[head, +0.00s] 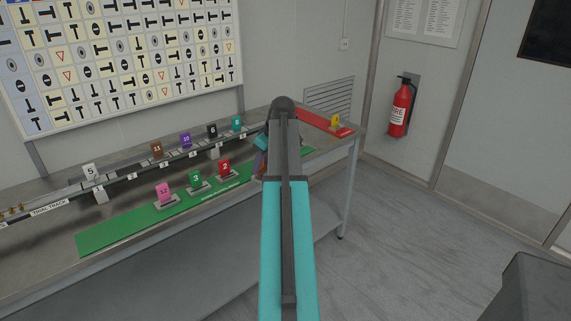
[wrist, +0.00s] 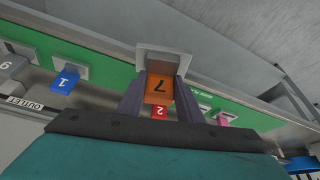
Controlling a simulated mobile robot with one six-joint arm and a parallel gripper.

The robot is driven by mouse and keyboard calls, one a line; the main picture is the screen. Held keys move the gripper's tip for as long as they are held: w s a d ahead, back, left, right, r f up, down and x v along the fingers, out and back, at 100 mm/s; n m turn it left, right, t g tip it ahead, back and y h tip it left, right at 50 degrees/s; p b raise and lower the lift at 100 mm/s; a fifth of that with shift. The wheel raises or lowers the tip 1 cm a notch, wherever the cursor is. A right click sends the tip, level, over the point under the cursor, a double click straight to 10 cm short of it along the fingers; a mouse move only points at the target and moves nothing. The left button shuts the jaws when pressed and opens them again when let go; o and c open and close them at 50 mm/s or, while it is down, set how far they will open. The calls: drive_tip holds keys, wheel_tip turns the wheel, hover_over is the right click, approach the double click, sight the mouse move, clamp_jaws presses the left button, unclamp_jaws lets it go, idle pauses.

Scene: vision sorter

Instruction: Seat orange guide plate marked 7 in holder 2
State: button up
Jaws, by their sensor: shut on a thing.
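The orange guide plate marked 7 (wrist: 159,88) is between the two fingers of my gripper (wrist: 162,82) in the wrist view, and my gripper is shut on it. A grey stand block (wrist: 165,58) lies beyond the plate's top edge in that view; I cannot tell whether the plate still sits in it. In the head view my arm hides the orange plate and most of my gripper. The trial track (head: 120,176) runs along the bench with several plates standing on it. Its small holder labels are too small to tell which is holder 2.
The green strip (head: 105,240) carries a pink plate 12 (head: 163,193), green plate 3 (head: 196,179) and red plate 2 (head: 224,168). A blue plate 1 (wrist: 66,80) is left of my gripper in the wrist view. A red strip (head: 312,119) holds a yellow plate (head: 335,122).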

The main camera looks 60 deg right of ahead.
drive_tip(key=w+a+r+n+y, duration=0.1)
drive_tip(key=w+a, duration=0.5)
drive_tip(key=a, duration=0.4)
drive_tip(key=w+a+n, duration=0.2)
drive_tip(key=w+a, duration=0.5)
drive_tip(key=a, duration=0.3)
drive_tip(key=w+a+r+n+y, duration=0.1)
drive_tip(key=w+a, duration=0.5)
drive_tip(key=a, duration=0.4)
drive_tip(key=a+m+h, duration=0.1)
drive_tip(key=a+m, duration=0.2)
drive_tip(key=a, duration=2.5)
drive_tip(key=shift+s+a+r+m+h, duration=0.15)
drive_tip(key=shift+a+r+m+h, duration=0.15)
drive_tip(key=shift+a+r+h, duration=0.15)
